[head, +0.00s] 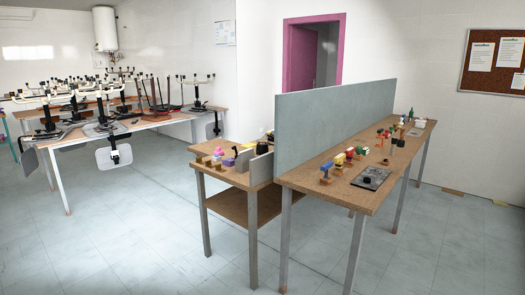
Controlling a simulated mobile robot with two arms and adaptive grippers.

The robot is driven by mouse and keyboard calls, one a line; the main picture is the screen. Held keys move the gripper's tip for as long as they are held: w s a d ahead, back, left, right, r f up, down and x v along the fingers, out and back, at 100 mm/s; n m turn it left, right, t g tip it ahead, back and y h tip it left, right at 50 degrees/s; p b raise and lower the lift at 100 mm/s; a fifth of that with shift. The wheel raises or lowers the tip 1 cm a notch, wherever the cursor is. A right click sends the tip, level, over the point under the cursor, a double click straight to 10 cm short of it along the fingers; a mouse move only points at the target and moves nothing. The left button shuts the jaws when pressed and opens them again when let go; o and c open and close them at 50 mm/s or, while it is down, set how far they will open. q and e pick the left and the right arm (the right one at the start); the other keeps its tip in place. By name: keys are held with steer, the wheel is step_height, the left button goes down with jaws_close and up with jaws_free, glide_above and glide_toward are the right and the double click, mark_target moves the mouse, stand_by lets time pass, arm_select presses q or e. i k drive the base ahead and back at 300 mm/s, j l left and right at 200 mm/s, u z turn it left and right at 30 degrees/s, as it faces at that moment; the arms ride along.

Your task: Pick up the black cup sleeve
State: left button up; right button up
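I cannot tell for sure which item is the black cup sleeve. A small dark cylinder (397,141) stands toward the far part of the right-hand wooden table (318,187). A black item (369,180) sits on a dark flat plate near the front edge of the same table. Another black item (262,148) is on the lower table at the left of the grey partition. All are too small to identify. Neither of my grippers shows in the head view.
A tall grey partition (330,120) splits the two wooden tables. Coloured items (340,163) line the right-hand table. Tables with upturned stripped chairs (115,118) stand at the left. A purple-framed doorway (312,55) is behind. The tiled floor (140,225) in front is clear.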

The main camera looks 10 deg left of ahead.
mark_target(261, 149)
steer(key=i+l+z, duration=0.2)
steer(key=i, duration=0.4)
steer(key=i+l+z, duration=0.25)
steer(key=i, duration=0.4)
steer(key=i+j+z, duration=0.15)
steer(key=j, duration=0.2)
steer(key=i+j+z, duration=0.15)
steer(key=j, duration=0.25)
steer(key=i+j+z, duration=0.15)
steer(key=j, duration=0.25)
steer(key=i+j+z, duration=0.15)
steer(key=j, duration=0.25)
steer(key=i, duration=0.05)
